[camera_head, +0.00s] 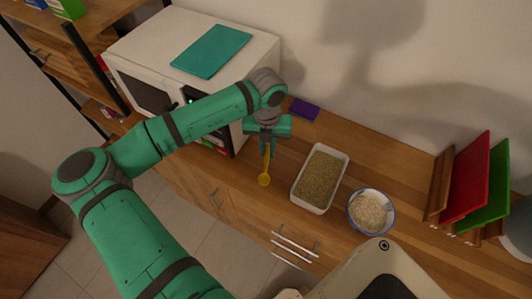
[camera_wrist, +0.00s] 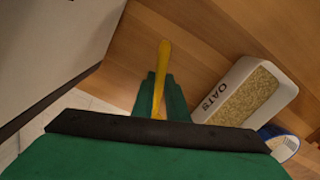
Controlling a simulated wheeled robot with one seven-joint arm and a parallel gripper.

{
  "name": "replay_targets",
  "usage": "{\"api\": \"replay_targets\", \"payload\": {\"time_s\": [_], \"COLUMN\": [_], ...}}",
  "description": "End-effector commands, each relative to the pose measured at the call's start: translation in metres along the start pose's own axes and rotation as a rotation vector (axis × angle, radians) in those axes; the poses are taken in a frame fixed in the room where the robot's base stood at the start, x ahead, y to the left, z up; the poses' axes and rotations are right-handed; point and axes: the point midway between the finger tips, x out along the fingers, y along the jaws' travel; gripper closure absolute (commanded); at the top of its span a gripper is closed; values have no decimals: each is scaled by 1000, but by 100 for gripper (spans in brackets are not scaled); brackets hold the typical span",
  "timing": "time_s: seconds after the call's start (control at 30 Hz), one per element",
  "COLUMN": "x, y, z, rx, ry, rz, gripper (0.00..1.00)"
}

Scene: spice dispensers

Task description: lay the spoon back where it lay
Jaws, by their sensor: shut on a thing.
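My gripper (camera_head: 268,143) is shut on a yellow spoon (camera_head: 265,178) and points down over the wooden counter, left of the oats container. In the head view the spoon's round end hangs below the fingers. In the wrist view the yellow spoon (camera_wrist: 163,60) sticks out beyond the green fingers (camera_wrist: 161,93). I cannot tell whether the spoon touches the counter.
A white oats container (camera_head: 320,209) and a blue-rimmed bowl of pale flakes (camera_head: 370,211) stand to the right. A purple block (camera_head: 304,110) lies near the wall. A white microwave (camera_head: 251,53) with a teal board on top stands left. Red and green boards (camera_head: 468,180) stand far right.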

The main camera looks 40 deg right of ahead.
Motion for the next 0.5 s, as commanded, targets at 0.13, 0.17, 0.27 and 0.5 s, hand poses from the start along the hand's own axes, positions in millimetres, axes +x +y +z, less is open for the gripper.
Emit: {"api": "replay_targets", "payload": {"time_s": [0.13,0.17,0.27,0.5], "x": [16,20,33,37], "y": [4,4,4,3], "z": [4,4,4,5], "rx": [-1,-1,0,1], "ry": [2,1,1,-1], "rz": [0,1,0,1], "gripper": [100,100,100,100]}}
